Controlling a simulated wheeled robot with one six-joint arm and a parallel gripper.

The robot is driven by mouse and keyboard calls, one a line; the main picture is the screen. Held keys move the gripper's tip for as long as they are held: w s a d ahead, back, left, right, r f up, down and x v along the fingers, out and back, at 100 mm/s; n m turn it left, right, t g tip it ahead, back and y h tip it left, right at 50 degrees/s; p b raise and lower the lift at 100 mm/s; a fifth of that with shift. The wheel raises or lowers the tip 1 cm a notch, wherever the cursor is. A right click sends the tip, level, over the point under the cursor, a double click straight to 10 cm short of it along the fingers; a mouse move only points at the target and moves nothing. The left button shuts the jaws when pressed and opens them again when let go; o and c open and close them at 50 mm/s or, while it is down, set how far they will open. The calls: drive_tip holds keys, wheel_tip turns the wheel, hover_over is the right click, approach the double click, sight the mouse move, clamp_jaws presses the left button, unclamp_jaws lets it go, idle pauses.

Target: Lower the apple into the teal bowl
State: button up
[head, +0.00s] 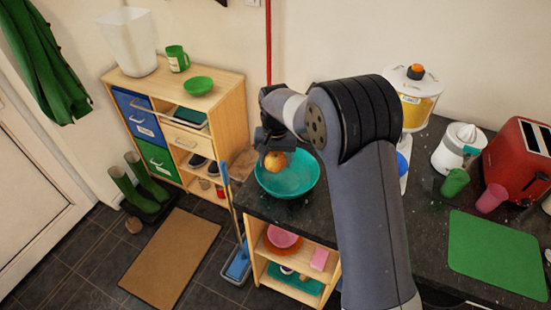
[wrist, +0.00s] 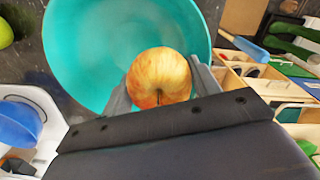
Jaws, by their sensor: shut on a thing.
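The apple (wrist: 160,76) is yellow and red, and it also shows in the head view (head: 275,160). My gripper (wrist: 163,90) is shut on it, with one finger on each side. In the head view my gripper (head: 275,154) points down over the left part of the teal bowl (head: 300,180). The bowl stands on the dark granite counter near its left end. In the wrist view the teal bowl (wrist: 100,50) lies behind and beyond the apple, and its visible inside looks empty. The exact height of the apple above the bowl is hard to tell.
A juice dispenser (head: 413,95) stands behind my arm, with a white juicer (head: 458,148), green cup (head: 454,183), pink cup (head: 491,198) and red toaster (head: 520,160) to the right. A green mat (head: 498,252) lies on the counter. A mop handle (head: 231,205) rises left of the counter.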

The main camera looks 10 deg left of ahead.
sight(276, 154)
drive_tip(key=shift+f, duration=0.25)
idle(0.3)
drive_tip(key=o, duration=1.1)
wheel_tip(276, 154, up, 11)
drive_tip(key=shift+f+b, duration=0.1)
drive_tip(key=shift+b, duration=0.95)
wheel_tip(276, 154, down, 11)
drive_tip(key=shift+r+p, duration=0.1)
drive_tip(key=shift+p, duration=0.85)
drive_tip(key=shift+r, duration=0.25)
drive_tip(key=shift+f, duration=0.1)
